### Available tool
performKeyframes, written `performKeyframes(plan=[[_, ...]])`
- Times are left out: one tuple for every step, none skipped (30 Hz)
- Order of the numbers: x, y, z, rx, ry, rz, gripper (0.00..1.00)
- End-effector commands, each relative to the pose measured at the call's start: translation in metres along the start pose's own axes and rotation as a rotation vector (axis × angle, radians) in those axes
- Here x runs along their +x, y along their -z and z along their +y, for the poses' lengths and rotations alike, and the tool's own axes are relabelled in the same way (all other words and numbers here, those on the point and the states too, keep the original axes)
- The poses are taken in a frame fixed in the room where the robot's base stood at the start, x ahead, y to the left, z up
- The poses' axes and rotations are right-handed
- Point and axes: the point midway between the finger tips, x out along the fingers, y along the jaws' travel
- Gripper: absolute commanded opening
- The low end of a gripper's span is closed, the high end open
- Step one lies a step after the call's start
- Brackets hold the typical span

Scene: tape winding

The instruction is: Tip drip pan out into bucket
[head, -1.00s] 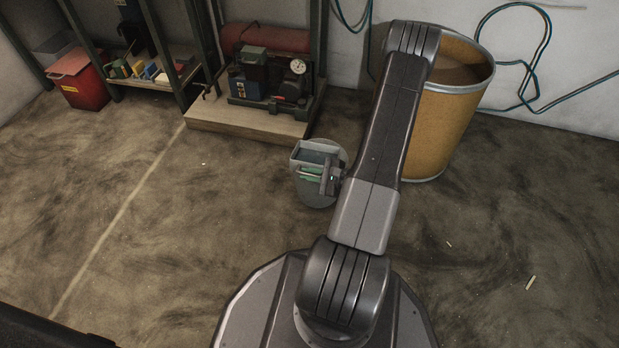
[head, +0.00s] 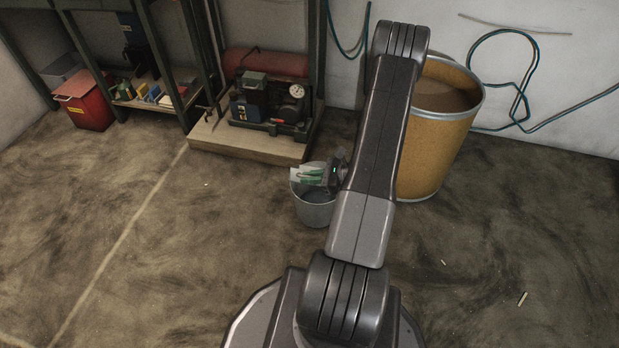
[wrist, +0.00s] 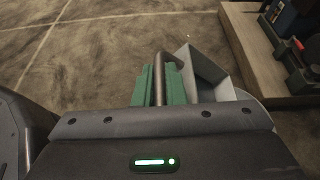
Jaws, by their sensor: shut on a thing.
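The light grey drip pan (head: 297,174) is tilted on its side over the grey bucket (head: 316,214) on the floor. In the wrist view the pan (wrist: 207,72) shows as a grey, open box shape with a rod-like handle. My gripper (head: 313,177), with green fingers, is shut on that handle. It holds the pan above the bucket's rim, slightly towards the back left. The fingers also show in the wrist view (wrist: 159,82). The bucket stands upright, with a bluish dark inside. I cannot tell whether liquid is still in the pan.
A wooden plinth (head: 245,143) with a compressor (head: 268,103) stands just behind the bucket. A large yellow drum (head: 436,140) stands to the right behind my arm. A red bin (head: 88,105) is at the far left. Open floor lies left and right.

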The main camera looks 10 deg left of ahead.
Motion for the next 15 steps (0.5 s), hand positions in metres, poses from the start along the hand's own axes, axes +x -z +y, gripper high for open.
performKeyframes(plan=[[-0.003, -0.008, -0.003, 0.023, -0.012, 0.0, 0.0], [-0.004, -0.01, -0.005, 0.039, -0.019, 0.0, 0.0], [-0.005, -0.013, -0.008, 0.064, -0.028, 0.0, 0.0], [-0.006, -0.015, -0.01, 0.081, -0.036, 0.0, 0.0], [-0.007, -0.017, -0.012, 0.099, -0.044, 0.0, 0.0], [-0.008, -0.02, -0.014, 0.124, -0.054, 0.001, 0.0], [-0.009, -0.022, -0.017, 0.141, -0.061, 0.001, 0.0], [-0.009, -0.024, -0.019, 0.159, -0.069, 0.0, 0.0], [-0.011, -0.026, -0.021, 0.183, -0.08, 0.001, 0.0], [-0.011, -0.028, -0.023, 0.201, -0.087, 0.001, 0.0], [-0.012, -0.03, -0.025, 0.219, -0.094, 0.001, 0.0], [-0.013, -0.033, -0.028, 0.244, -0.105, 0.002, 0.0], [-0.013, -0.033, -0.03, 0.261, -0.113, 0.001, 0.0], [-0.013, -0.034, -0.033, 0.279, -0.12, 0.001, 0.0], [-0.014, -0.036, -0.037, 0.303, -0.129, 0.001, 0.0]])
